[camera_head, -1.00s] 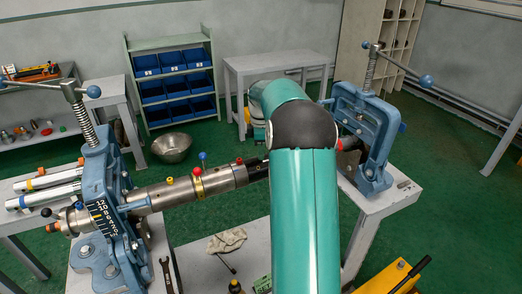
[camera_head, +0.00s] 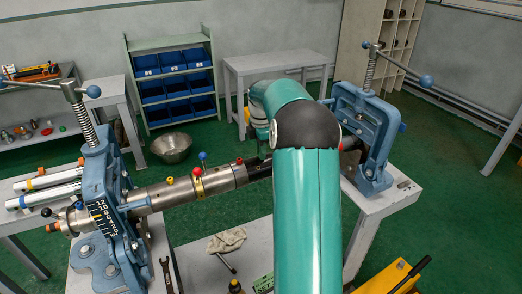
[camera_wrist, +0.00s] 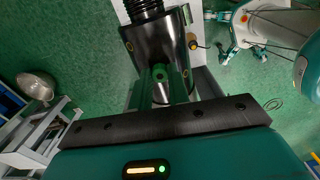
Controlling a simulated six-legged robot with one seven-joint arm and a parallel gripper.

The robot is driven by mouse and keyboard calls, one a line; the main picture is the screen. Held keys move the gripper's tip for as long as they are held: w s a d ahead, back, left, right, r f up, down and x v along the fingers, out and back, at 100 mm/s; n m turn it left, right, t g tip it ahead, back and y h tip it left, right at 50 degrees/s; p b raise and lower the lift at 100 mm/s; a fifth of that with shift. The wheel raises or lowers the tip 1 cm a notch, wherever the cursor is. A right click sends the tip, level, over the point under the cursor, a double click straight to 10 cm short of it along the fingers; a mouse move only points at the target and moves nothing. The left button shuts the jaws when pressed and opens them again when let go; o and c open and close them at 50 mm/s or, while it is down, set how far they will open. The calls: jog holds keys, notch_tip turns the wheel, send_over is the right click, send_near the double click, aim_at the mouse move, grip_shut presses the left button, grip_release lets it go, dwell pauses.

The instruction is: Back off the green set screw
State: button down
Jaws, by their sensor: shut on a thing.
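In the wrist view the green set screw (camera_wrist: 159,73) sits on a dark, rounded fitting (camera_wrist: 155,42). My gripper (camera_wrist: 163,85) is shut on the screw, with a finger on either side of it. The fingers cover part of the screw, and its thread is hidden. A steel pipe assembly (camera_head: 155,192) runs from the left blue vise (camera_head: 105,205) toward the arm.
The right blue vise (camera_head: 365,130) stands close beside my arm. A wrench (camera_head: 167,275) and a rag (camera_head: 226,240) lie in front. A metal bowl (camera_head: 171,147) sits on the floor.

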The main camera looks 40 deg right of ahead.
jog(key=c, duration=1.3)
grip_release()
jog(key=shift+f, duration=0.15)
notch_tip(320, 180, up, 14)
